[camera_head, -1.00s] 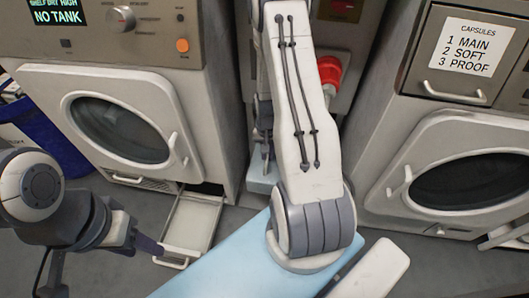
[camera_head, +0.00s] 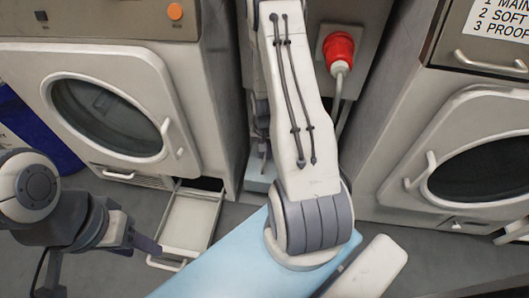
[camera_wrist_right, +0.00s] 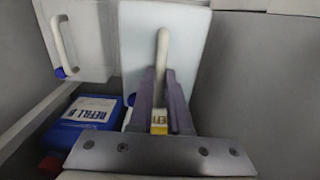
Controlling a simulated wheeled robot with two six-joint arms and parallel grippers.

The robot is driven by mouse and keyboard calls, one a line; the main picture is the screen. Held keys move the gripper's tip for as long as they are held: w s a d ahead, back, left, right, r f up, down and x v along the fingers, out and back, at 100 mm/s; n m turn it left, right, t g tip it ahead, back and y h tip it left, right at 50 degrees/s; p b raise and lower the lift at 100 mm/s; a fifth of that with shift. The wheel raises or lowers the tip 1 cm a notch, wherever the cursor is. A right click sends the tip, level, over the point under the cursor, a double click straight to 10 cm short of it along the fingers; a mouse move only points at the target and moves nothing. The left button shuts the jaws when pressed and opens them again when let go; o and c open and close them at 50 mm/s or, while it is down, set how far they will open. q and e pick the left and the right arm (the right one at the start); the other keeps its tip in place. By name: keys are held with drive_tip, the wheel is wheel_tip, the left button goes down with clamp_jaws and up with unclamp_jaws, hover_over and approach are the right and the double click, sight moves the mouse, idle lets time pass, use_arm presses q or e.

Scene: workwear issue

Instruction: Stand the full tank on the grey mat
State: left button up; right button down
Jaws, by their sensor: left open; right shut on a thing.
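In the right wrist view, my right gripper (camera_wrist_right: 160,80) is shut on the upright white handle (camera_wrist_right: 162,48) of a pale, flat-sided tank (camera_wrist_right: 188,35). A yellow label shows low between its fingers. In the head view, my right gripper (camera_head: 262,142) is mostly hidden behind my arm, in the gap between two machines. A pale part of what looks like the tank (camera_head: 260,180) shows just below it. I cannot tell how full it is or what it rests on. My left gripper (camera_head: 135,246) is open and empty at the lower left. I cannot make out the grey mat.
A pale tray (camera_head: 187,222) is pulled out below the left machine (camera_head: 185,85). The right machine (camera_head: 405,140) stands close on the other side. A red plug (camera_head: 339,47) is on the panel between. A blue container labelled REFILL (camera_wrist_right: 88,128) stands left of the gripper.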

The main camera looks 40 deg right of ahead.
sight(264, 156)
wheel_tip(264, 156, down, 3)
drive_tip(key=shift+b, duration=1.1)
drive_tip(key=shift+f+b, duration=0.8)
drive_tip(key=shift+f, duration=1.3)
drive_tip(key=c, duration=0.8)
unclamp_jaws()
wheel_tip(264, 156, up, 11)
drive_tip(key=p, duration=0.6)
drive_tip(key=shift+f+p, duration=0.2)
drive_tip(key=shift+p, duration=0.2)
